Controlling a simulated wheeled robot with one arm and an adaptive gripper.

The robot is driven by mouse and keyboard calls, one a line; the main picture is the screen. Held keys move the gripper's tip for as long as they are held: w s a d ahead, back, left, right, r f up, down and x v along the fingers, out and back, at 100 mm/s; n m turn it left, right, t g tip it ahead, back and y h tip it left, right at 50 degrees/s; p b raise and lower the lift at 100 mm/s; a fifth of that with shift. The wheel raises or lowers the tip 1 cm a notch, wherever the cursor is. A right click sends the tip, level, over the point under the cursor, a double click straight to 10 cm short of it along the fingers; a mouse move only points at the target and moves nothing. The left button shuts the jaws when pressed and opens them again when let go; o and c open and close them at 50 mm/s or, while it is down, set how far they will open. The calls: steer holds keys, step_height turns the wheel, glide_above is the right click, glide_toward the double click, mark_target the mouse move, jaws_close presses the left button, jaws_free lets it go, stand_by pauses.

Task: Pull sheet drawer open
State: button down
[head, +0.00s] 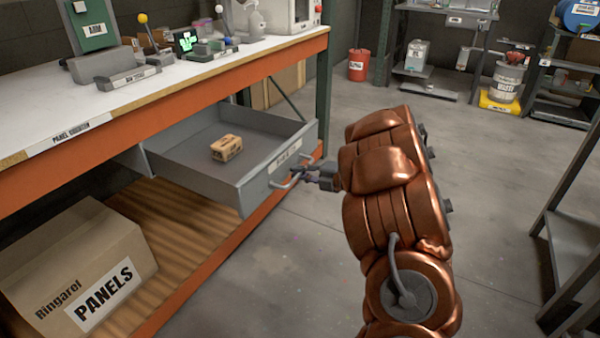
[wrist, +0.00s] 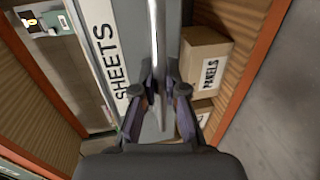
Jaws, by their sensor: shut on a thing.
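The sheet drawer (head: 250,180) is a grey metal drawer under the workbench. In the head view it stands pulled out, its inside showing. A small brown box (head: 226,148) lies in it. Its front bears a bar handle (head: 285,183) and a label, which reads SHEETS in the wrist view (wrist: 112,60). My gripper (head: 305,174) is at the drawer's front, shut on the bar handle. In the wrist view the handle (wrist: 155,45) runs between the two fingers (wrist: 158,92). The exact finger contact is small in the head view.
The workbench (head: 200,88) has an orange edge and carries several devices. A large PANELS carton (head: 75,265) sits on the lower shelf. A red bucket (head: 358,65) stands at the back. A dark metal rack (head: 575,240) is at right. The floor between is clear.

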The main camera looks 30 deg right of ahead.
steer(key=c, duration=1.2)
jaws_free()
steer(key=v, duration=1.2)
